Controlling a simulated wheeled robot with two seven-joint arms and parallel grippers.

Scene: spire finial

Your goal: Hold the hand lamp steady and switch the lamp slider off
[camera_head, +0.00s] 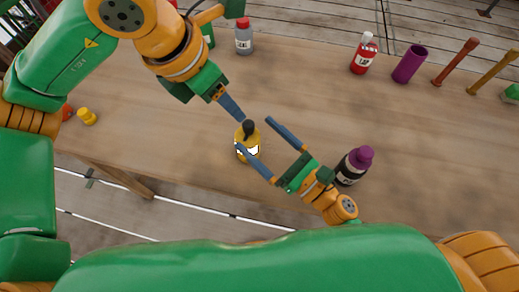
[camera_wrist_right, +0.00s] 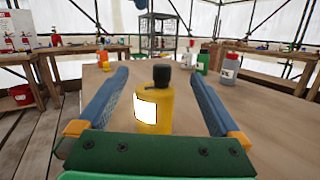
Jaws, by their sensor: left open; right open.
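The hand lamp, a yellow body with a bright white panel and a black top (camera_head: 241,155), stands upright on the wooden table near its front edge. It also shows in the right wrist view (camera_wrist_right: 177,112), between the blue fingers. My right gripper (camera_head: 252,132) is open, with a finger on either side of the lamp; I cannot tell whether either touches it. My left gripper (camera_head: 240,116) is open and comes down from above, one blue finger visible with its tip close to the black top in the head view. Its other finger is hidden. I cannot make out the slider.
A dark bottle with a purple cap (camera_head: 361,156) stands right of my right gripper. Along the back are a grey bottle (camera_head: 243,42), a red bottle (camera_head: 364,56), a purple cup (camera_head: 408,65) and rods. The table centre-right (camera_head: 430,140) is clear.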

